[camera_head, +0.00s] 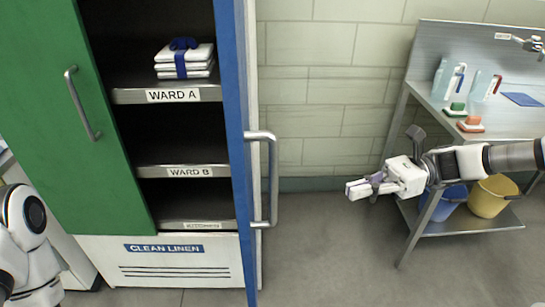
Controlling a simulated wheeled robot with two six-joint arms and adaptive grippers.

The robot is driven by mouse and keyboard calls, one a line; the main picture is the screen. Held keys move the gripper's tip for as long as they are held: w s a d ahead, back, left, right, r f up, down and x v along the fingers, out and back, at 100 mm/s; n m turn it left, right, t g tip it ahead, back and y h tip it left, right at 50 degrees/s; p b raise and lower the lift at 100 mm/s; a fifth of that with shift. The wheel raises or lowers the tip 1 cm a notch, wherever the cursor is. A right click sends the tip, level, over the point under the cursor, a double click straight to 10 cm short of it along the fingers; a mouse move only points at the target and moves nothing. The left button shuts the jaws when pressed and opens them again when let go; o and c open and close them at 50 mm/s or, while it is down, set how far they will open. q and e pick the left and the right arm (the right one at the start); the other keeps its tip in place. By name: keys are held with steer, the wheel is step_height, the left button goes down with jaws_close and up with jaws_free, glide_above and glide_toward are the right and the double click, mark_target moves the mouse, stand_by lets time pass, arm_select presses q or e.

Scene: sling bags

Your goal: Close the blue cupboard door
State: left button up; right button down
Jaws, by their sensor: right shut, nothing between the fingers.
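The blue cupboard door (236,140) stands open, seen nearly edge-on at the right side of the cupboard. Its silver bar handle (272,180) points to the right. My right gripper (358,189) is shut and empty, to the right of the handle and apart from it, in front of the tiled wall. My left arm shows at the lower left edge, but its gripper is not in view. The green door (103,115) covers the left part of the cupboard and has its own silver handle (82,104).
Folded white linen with a blue band (184,63) lies on the WARD A shelf (130,95). A steel bench (445,42) with bottles and brushes stands at the right. A blue bucket (449,204) and a yellow bucket (489,200) sit on its lower shelf. The floor between is clear.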

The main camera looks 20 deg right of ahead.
step_height(320, 180, up, 4)
steer(key=w+d+r, duration=0.1)
arm_select(q)
steer(key=shift+w+d+r+b, duration=0.15)
steer(key=shift+w+d+b, duration=0.1)
steer(key=shift+w+b, duration=0.15)
arm_select(e)
steer(key=a, duration=1.3)
steer(key=shift+w+a+f+n+t+y, duration=0.3)
steer(key=shift+w+a+f+n, duration=0.1)
steer(key=shift+f, duration=0.05)
